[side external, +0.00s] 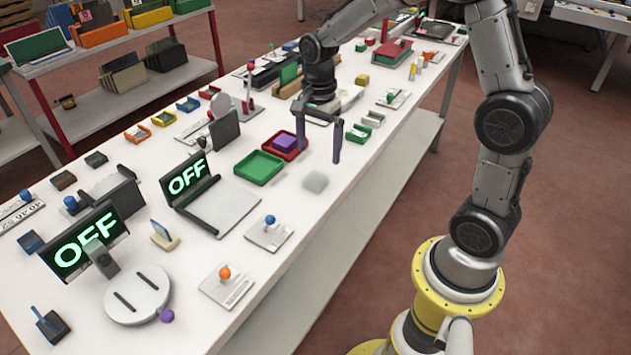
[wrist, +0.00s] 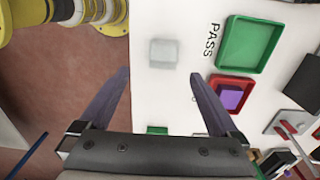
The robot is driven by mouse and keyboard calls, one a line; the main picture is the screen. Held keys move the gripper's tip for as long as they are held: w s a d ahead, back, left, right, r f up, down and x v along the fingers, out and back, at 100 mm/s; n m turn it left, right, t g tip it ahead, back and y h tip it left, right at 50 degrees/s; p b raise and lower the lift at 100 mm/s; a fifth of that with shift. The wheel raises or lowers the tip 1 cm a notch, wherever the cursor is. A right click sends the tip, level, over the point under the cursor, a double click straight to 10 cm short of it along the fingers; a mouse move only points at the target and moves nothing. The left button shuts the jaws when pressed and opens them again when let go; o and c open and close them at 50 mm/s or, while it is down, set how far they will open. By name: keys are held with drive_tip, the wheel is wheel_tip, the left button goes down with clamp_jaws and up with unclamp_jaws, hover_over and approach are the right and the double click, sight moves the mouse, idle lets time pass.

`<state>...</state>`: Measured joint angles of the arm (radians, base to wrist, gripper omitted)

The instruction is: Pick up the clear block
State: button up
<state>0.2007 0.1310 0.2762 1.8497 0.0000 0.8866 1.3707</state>
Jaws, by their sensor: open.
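The clear block (side external: 315,181) is a small pale translucent cube standing on the white table near its front edge. It also shows in the wrist view (wrist: 163,51), ahead of and between the fingertips. My gripper (side external: 319,152) is open and empty above the table, to the upper right of the block in the side view. Its two purple-grey fingers also show in the wrist view (wrist: 159,73), spread wide and apart from the block.
A green tray (side external: 259,167) and a red tray (side external: 285,145) holding a purple block (side external: 285,141) sit left of my gripper. A lever plate (side external: 269,235) and displays reading OFF (side external: 188,179) stand nearer the camera. The table around the block is clear.

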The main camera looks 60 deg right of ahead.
sight(315, 178)
drive_tip(key=f, duration=0.8)
drive_tip(key=shift+w+a, duration=0.15)
drive_tip(key=shift+w, duration=0.15)
drive_tip(key=shift+c, duration=0.3)
clamp_jaws()
drive_tip(key=shift+r, duration=0.1)
